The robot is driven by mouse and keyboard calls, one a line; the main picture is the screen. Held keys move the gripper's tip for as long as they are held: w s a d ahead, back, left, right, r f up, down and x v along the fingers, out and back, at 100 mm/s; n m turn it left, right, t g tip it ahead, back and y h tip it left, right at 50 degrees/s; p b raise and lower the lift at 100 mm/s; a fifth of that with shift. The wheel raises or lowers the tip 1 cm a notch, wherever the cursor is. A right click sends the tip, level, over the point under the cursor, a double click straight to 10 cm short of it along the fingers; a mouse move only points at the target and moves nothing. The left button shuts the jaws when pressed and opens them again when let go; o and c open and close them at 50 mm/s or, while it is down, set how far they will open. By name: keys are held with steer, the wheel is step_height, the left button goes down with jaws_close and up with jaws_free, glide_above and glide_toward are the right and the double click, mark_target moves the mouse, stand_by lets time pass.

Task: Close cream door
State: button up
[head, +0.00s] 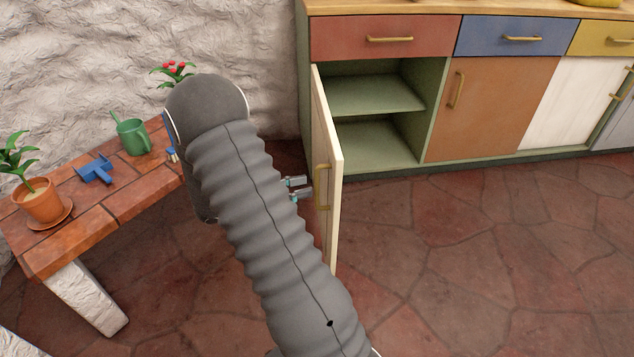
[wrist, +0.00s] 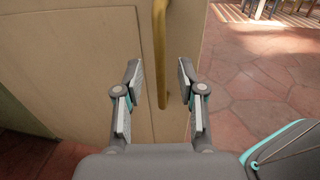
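The cream door (head: 322,120) stands swung open from the left end of the cabinet, sticking out into the room. Its brass bar handle (head: 322,187) is on the outer face, near the free edge. My gripper (head: 304,188) is on the left of the door, pointing at that face just short of the handle. In the wrist view the door (wrist: 80,70) fills the left and middle. My gripper (wrist: 157,75) is open there, with the upright handle (wrist: 161,60) appearing between the fingertips. Contact cannot be told.
The open cabinet compartment (head: 375,95) is empty, with a green shelf. The stone floor (head: 480,240) right of the door is clear.

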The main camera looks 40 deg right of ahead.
mark_target(317, 183)
steer(key=shift+x, duration=2.3)
jaws_close()
